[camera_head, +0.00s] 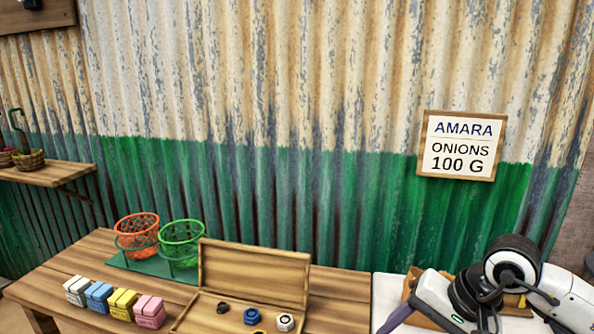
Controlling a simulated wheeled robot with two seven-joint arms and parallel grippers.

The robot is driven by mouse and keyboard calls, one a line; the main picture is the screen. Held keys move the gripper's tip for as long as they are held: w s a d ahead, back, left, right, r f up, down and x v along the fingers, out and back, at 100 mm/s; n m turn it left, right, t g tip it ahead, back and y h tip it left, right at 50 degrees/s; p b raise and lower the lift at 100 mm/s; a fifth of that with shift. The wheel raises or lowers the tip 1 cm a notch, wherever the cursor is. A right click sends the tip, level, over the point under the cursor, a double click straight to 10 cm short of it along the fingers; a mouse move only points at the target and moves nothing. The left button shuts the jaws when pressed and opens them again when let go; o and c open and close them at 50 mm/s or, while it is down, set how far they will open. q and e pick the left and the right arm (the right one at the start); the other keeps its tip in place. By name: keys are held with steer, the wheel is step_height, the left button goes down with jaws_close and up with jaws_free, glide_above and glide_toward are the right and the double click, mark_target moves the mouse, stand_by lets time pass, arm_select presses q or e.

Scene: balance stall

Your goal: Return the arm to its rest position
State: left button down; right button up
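A white and black arm link of mine (515,270) comes in from the right edge at the lower right. It covers part of a pale surface (386,291) and a brown item (410,283) there. I cannot make out gripper fingers on it; its lower end runs out of the picture. My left arm and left gripper do not show.
A wooden table (70,264) holds an orange basket (137,232) and a green basket (181,240) on a green board, several coloured blocks (123,303), and an open wooden box (254,272) with small weights. A sign (461,146) hangs on the corrugated wall.

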steer(key=s+a+r+m+y, duration=0.35)
steer(key=a+m+y, duration=0.4)
steer(key=a, duration=0.25)
steer(key=s+a+r+m+y, duration=0.2)
steer(key=s+a+m+y, duration=0.3)
steer(key=a+m, duration=0.45)
steer(key=w+d+f+m+t+h, duration=0.3)
steer(key=d+f+m+t+h, duration=0.25)
steer(key=m, duration=0.95)
steer(key=w+d+f+m+t+h, duration=0.3)
steer(key=d+f+m+t, duration=0.4)
steer(key=m, duration=0.9)
steer(key=s+d+f+m+g+h, duration=0.2)
steer(key=s+f+m+g, duration=0.1)
steer(key=s+f+m, duration=0.4)
steer(key=s+d+f+m+g+h, duration=0.2)
steer(key=s+f+m, duration=0.6)
steer(key=f, duration=0.5)
steer(key=s+g+h, duration=0.1)
steer(key=s, duration=0.1)
steer(key=shift+s+f+m+g+h, duration=0.3)
steer(key=shift+g, duration=0.05)
